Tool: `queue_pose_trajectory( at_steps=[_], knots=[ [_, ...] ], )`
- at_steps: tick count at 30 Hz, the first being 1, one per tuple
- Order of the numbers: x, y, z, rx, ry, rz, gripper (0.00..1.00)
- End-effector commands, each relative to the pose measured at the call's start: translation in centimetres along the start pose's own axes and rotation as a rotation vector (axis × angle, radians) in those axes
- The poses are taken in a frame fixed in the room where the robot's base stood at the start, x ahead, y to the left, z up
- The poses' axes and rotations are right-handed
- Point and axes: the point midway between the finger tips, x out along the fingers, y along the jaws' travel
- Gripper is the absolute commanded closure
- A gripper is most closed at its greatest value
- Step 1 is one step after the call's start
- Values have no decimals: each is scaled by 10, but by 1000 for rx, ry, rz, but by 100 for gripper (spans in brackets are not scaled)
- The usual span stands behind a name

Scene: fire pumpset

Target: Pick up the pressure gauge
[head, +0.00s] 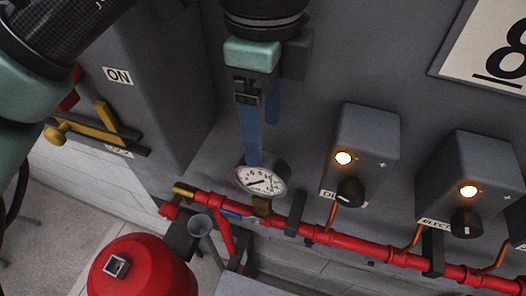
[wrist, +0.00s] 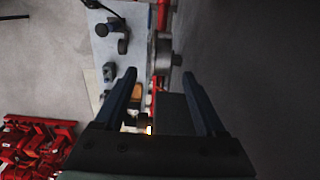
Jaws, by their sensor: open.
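The pressure gauge (head: 262,179) has a round white dial with dark markings and a grey body. In the wrist view my gripper (wrist: 160,73) is open, and a grey round part that looks like the gauge (wrist: 164,54) shows beyond and between the fingertips.
The red pipe (head: 340,240) runs along the grey wall. Two grey control boxes (head: 366,140) (head: 482,170) with lit lamps and black knobs stand to the right. A yellow-handled lever (head: 95,128) is at left. A red rounded body (head: 140,268) is at lower left.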

Motion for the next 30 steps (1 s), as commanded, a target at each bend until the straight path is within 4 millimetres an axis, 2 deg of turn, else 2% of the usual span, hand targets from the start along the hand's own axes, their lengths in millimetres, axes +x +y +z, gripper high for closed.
queue_pose_trajectory(
  at_steps=[10,20,30],
  knots=[
    [57,0,-1,0,5,2,28],
    [79,-1,-1,0,4,2,28],
    [119,-3,-2,0,5,1,28]
  ],
)
